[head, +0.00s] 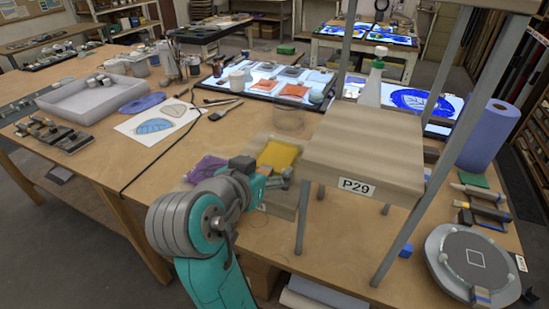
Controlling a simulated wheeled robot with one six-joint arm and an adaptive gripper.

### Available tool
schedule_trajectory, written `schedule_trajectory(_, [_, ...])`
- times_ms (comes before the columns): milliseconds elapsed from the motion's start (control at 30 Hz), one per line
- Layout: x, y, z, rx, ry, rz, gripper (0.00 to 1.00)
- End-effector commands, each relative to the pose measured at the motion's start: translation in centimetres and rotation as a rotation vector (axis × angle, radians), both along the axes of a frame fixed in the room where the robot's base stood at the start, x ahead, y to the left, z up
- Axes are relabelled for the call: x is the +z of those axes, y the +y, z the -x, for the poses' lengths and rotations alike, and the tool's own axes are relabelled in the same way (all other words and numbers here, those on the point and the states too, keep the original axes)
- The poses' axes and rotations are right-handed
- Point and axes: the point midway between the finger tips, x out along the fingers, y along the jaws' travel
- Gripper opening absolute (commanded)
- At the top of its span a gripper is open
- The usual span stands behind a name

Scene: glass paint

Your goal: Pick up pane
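A yellow pane (279,155) lies on a low, pale support in the middle of the wooden table, left of the stand labelled P29. A purple, irregular pane (207,169) lies left of it, partly hidden behind my arm. Two orange panes (293,91) lie on the lit panel farther back. The frame does not show which pane is meant. My gripper (285,179) is low over the table, just in front of the yellow pane. Its fingers are small and partly hidden, so I cannot tell whether they are open or hold anything.
The P29 stand (362,155) with metal legs rises close to the right of my gripper. A glass bowl (289,119) stands behind the yellow pane. A black cable (150,165) crosses the table at left. A round grinder-like device (473,259) and blue roll (488,137) stand at right.

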Motion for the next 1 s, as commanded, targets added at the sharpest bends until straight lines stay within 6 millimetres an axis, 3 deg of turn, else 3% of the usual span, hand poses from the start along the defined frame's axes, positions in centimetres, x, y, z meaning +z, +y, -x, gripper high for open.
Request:
schedule_trajectory(367, [0.9,0.0,0.0,-0.001,-0.002,-0.002,0.48])
schedule_trajectory(800, [8.0,0.0,0.0,0.0,-0.003,-0.004,0.48])
schedule_trajectory(1000, [9.7,0.0,0.0,-0.001,-0.002,-0.001,0.48])
